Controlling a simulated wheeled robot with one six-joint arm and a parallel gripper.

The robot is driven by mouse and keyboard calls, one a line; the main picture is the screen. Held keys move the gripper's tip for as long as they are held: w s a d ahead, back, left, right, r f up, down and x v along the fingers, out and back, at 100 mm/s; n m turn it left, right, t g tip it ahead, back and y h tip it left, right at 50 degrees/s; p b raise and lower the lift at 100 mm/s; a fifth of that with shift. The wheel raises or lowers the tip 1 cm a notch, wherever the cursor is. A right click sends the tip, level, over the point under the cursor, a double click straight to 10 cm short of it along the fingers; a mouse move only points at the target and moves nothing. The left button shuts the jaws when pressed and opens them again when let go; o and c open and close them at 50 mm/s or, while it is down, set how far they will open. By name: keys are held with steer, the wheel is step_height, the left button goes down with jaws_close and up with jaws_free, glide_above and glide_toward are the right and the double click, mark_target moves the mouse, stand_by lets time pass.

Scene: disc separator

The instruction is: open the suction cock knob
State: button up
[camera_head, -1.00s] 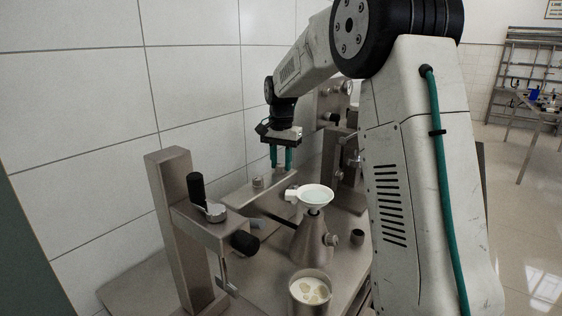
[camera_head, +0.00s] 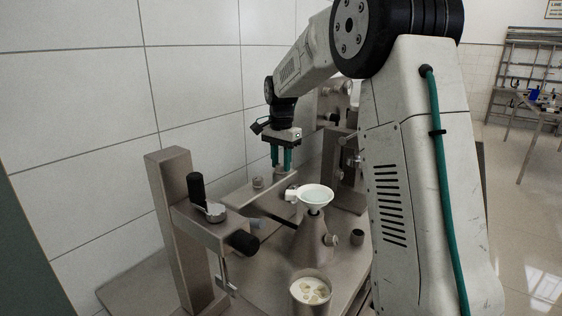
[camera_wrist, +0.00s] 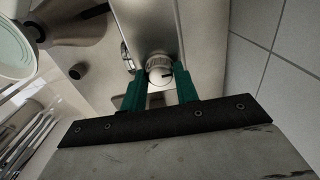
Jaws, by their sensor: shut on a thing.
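In the wrist view a small round metal knob (camera_wrist: 159,66), taken as the suction cock knob, stands between the two green fingers of my gripper (camera_wrist: 159,86). The fingers are shut on its sides. A dark mark shows on its face. In the head view my gripper (camera_head: 281,166) points down over the metal plate (camera_head: 240,198) behind the flask. The fingers largely hide the knob there.
A metal flask (camera_head: 312,243) with a white funnel dish (camera_head: 316,194) stands in front of the gripper. A metal stand (camera_head: 177,225) with a black handle is at left. A cup (camera_head: 310,291) with pale contents stands at the front. The tiled wall is close behind.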

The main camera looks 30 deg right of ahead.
mark_target(284, 176)
steer(key=o, duration=1)
step_height(284, 176, up, 8)
steer(key=shift+f, duration=0.1)
steer(key=shift+n, duration=0.3)
steer(key=s+f+n, duration=0.2)
steer(key=s+f, duration=0.1)
steer(key=shift+a+g, duration=0.3)
steer(key=shift+a, duration=0.1)
steer(key=s+a+f+n, duration=0.1)
steer(key=s+a+n, duration=0.2)
steer(key=s, duration=0.9)
steer(key=s+a+f+n+t, duration=0.1)
steer(key=s+a+n, duration=0.3)
steer(key=s, duration=0.8)
steer(key=s+a+n+t, duration=0.1)
steer(key=s+a+n, duration=0.3)
steer(key=s, duration=0.8)
steer(key=shift+s+a+f, duration=0.1)
steer(key=shift+a+f, duration=0.1)
steer(key=shift+a, duration=0.35)
steer(key=shift+a+f, duration=0.2)
steer(key=shift+a, duration=0.35)
